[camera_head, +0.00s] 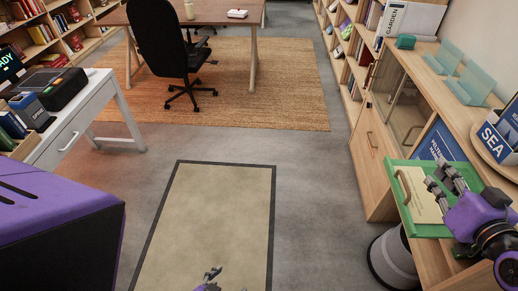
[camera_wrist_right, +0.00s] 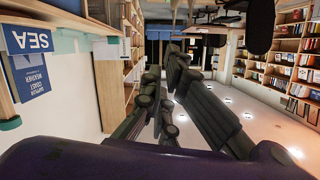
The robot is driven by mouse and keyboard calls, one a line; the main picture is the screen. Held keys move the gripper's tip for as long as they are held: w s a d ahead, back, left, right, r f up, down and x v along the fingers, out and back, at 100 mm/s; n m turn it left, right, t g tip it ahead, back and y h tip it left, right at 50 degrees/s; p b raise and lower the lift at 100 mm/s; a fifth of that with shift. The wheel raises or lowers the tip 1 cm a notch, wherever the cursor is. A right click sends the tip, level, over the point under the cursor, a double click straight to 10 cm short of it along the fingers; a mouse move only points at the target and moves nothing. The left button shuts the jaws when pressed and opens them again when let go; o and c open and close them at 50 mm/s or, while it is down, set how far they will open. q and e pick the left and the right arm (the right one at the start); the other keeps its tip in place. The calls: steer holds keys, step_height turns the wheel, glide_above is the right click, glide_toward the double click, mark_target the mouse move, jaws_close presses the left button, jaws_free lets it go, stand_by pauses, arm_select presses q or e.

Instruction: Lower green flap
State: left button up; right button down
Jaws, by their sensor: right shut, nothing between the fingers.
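The green flap (camera_head: 423,231) is at the right of the head view, on the front of the wooden cabinet. It has a cream panel (camera_head: 422,196) and a wooden handle (camera_head: 403,187) near its left edge. It looks swung outward; its exact tilt is hard to judge. My right gripper (camera_head: 437,183) is shut and empty, over the panel and right of the handle; I cannot tell if it touches the flap. Its fingers also show in the wrist view (camera_wrist_right: 168,85), where I cannot make out the flap. My left gripper (camera_head: 212,274) is small at the bottom edge.
The cabinet (camera_head: 368,148) runs along the right wall, with a blue book (camera_head: 437,143) beside the flap and a tray (camera_head: 492,147) of books on top. A grey bin (camera_head: 392,260) stands below. The floor around the beige mat (camera_head: 215,220) is clear.

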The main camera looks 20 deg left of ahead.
steer(key=w+f, duration=0.1)
steer(key=w+a+f, duration=0.1)
steer(key=f, duration=0.1)
steer(key=a+f, duration=0.1)
steer(key=shift+w+f, duration=0.3)
steer(key=shift+w, duration=0.1)
steer(key=shift+a+f, duration=0.1)
steer(key=shift+f, duration=0.05)
